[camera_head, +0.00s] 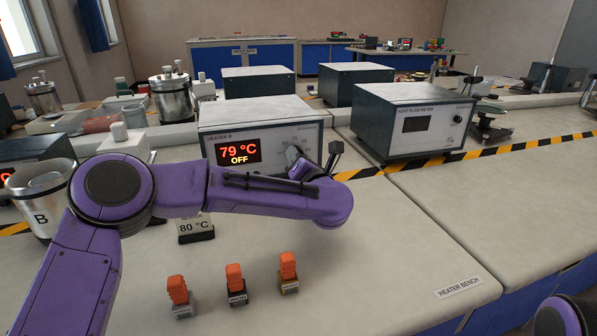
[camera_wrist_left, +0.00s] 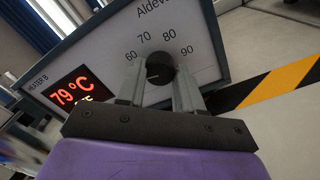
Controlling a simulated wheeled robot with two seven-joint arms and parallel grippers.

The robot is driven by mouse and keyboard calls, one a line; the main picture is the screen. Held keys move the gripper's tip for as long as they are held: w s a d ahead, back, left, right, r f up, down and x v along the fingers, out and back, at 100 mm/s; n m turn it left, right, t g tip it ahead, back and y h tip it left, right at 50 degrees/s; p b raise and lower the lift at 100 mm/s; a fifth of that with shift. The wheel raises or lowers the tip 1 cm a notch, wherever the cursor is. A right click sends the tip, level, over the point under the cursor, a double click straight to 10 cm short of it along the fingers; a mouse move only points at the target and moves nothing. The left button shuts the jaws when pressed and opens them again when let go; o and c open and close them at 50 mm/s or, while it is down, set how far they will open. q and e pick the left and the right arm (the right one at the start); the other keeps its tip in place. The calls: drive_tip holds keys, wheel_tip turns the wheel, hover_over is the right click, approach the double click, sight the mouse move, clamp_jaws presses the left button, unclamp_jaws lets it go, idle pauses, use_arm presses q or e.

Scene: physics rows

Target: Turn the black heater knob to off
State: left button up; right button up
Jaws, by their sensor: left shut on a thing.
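The Heater B box (camera_head: 262,122) stands on the bench, and its red display (camera_head: 238,152) reads 79 °C and OFF. In the left wrist view, the black knob (camera_wrist_left: 160,69) sits on the front panel below a printed scale with 60, 70, 80 and 90. A pale pointer mark on the knob points to the lower left, away from those numbers. My left gripper (camera_wrist_left: 160,82) is shut on the knob, one finger on each side. In the head view, my left gripper (camera_head: 297,158) is at the panel's right part, and the knob is mostly hidden there.
A Heat Flow Meter box (camera_head: 415,122) stands right of the heater. A metal vessel marked B (camera_head: 38,200) is at the left. Several orange-topped blocks (camera_head: 234,284) stand on the front bench. The bench right of my arm is clear. Part of my right arm shows at the lower right.

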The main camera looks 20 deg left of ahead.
use_arm(q)
drive_tip(key=shift+f+n+b, duration=0.35)
drive_tip(key=shift+n+b, duration=0.75)
drive_tip(key=shift+b, duration=0.1)
drive_tip(key=shift+r, duration=0.1)
drive_tip(key=o, duration=1)
drive_tip(key=shift+s, duration=0.1)
drive_tip(key=shift+o, duration=0.2)
drive_tip(key=shift+r, duration=0.15)
drive_tip(key=v, duration=1)
drive_tip(key=shift+s+d, duration=0.2)
